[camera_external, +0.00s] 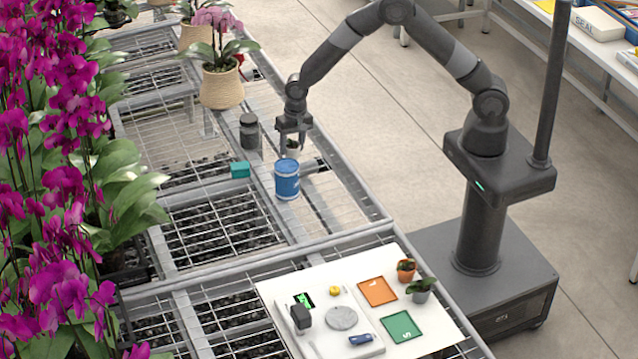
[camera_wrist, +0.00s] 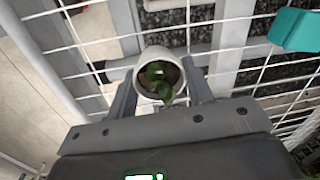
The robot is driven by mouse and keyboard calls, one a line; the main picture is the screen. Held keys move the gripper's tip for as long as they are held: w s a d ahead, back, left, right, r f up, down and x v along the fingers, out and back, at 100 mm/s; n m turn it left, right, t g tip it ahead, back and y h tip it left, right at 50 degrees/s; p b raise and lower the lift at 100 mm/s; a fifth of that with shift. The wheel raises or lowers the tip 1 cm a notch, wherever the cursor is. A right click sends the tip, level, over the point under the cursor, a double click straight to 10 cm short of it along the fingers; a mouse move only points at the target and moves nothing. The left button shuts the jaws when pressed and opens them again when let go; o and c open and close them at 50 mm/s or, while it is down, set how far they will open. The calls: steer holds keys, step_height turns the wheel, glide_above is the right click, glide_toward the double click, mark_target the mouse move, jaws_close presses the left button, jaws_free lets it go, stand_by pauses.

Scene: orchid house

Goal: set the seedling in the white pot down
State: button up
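The white pot (camera_wrist: 146,97) shows in the wrist view between the fingers of my gripper (camera_wrist: 160,82), with dark soil and a small green seedling (camera_wrist: 159,79) in it. The fingers lie along both sides of the pot, and it looks held. Slatted bench and wire mesh show beneath it; its height above them is hard to tell. In the external view my gripper (camera_external: 292,142) points down over the bench, just behind a blue tin (camera_external: 287,184). The pot is mostly hidden there by the fingers and the tin.
A teal block (camera_external: 240,170), also in the wrist view (camera_wrist: 296,30), and a dark jar (camera_external: 249,132) stand nearby. A white board (camera_external: 440,338) at the front bears an orange square (camera_external: 377,292), a green square (camera_external: 403,327), two small potted plants and a scale. Orchids crowd the left.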

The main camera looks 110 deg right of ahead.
mark_target(296, 146)
steer(key=o, duration=0.5)
steer(key=shift+c, duration=0.2)
step_height(296, 146, up, 12)
steer(key=s, duration=0.1)
steer(key=s+a+r+n+t, duration=0.1)
steer(key=s+a+r+n, duration=0.35)
steer(key=a+r, duration=0.35)
steer(key=s+a+r+n+t, duration=0.1)
steer(key=s+a+r+n, duration=0.2)
steer(key=s+a+r, duration=0.5)
steer(key=s+a+r+n+t, duration=0.1)
steer(key=s+a+n, duration=0.3)
steer(key=s, duration=0.4)
steer(key=s+a+r+n+t, duration=0.1)
steer(key=s+a+r+n, duration=0.2)
steer(key=s, duration=0.6)
steer(key=a+n, duration=0.2)
steer(key=shift+s+a, duration=0.25)
steer(key=shift+a, duration=0.1)
